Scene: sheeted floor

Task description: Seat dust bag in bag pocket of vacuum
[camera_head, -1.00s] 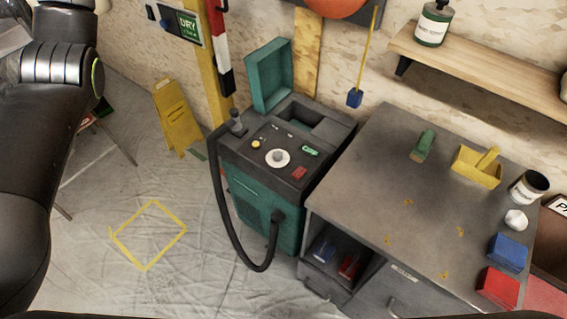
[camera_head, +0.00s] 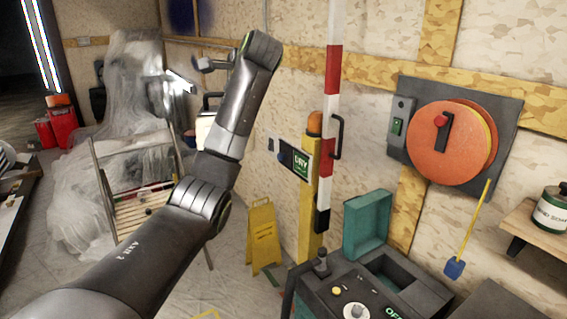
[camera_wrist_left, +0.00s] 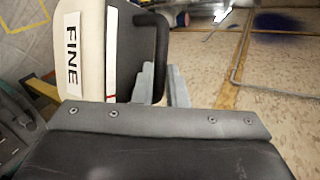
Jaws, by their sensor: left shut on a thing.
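The dust bag is cream with a dark side panel, a black handle and a FINE label. In the left wrist view, the dust bag (camera_wrist_left: 92,50) is upright beyond my left gripper (camera_wrist_left: 163,85), whose grey fingers are shut at its black handle. In the head view, the dust bag (camera_head: 203,131) shows partly behind my raised left arm, and the fingers cannot be made out. The teal vacuum (camera_head: 335,300) stands at the lower right, cut off by the frame. Its lid (camera_head: 367,224) is open, and the bag pocket (camera_head: 395,270) looks empty. My right gripper is not in view.
A yellow floor sign (camera_head: 263,235) and a yellow post (camera_head: 312,200) with a red-and-white bar stand left of the vacuum. An orange reel (camera_head: 455,150) hangs on the wall. A wooden rack (camera_head: 135,180) and sheeted items stand behind my left arm.

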